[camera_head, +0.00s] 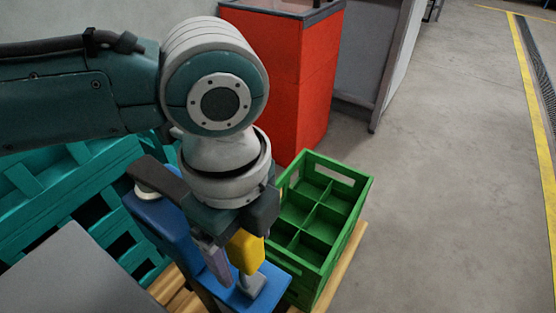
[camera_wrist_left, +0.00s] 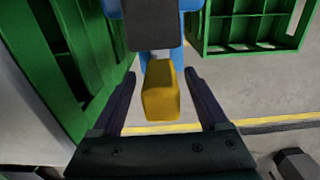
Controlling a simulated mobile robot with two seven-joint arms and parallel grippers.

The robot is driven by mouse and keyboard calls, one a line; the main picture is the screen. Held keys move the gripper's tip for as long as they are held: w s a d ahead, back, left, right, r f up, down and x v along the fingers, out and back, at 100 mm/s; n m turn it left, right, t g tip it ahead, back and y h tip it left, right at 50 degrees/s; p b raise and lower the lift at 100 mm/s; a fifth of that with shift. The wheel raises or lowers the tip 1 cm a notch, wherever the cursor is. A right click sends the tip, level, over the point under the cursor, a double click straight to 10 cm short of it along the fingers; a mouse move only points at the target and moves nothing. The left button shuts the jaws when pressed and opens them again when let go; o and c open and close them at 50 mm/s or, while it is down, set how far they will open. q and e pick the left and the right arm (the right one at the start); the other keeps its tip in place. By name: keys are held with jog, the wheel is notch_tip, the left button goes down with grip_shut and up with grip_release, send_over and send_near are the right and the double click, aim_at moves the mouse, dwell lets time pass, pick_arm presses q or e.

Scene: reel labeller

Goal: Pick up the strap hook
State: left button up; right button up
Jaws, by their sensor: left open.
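A yellow block-like piece, which looks like the strap hook's handle (camera_head: 246,251), stands over a blue stand (camera_head: 232,296). A grey metal part shows just below it. In the left wrist view the yellow handle (camera_wrist_left: 160,92) lies between the two dark fingers, with visible gaps on both sides. My left gripper (camera_head: 232,268) is open around the handle and points down; one finger shows beside it in the head view. The hook's lower end is partly hidden. My right gripper is not in view.
A green divided crate (camera_head: 345,172) stands close on the right, on a wooden pallet (camera_head: 345,265). Teal slatted crates (camera_head: 50,185) lie at the left beside a grey surface (camera_head: 75,275). A red cabinet (camera_head: 300,85) stands behind. Open floor lies to the right.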

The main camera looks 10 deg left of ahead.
pick_arm(q)
jog(key=shift+f, duration=0.6)
jog(key=shift+r, duration=0.1)
grip_shut()
dwell(0.9)
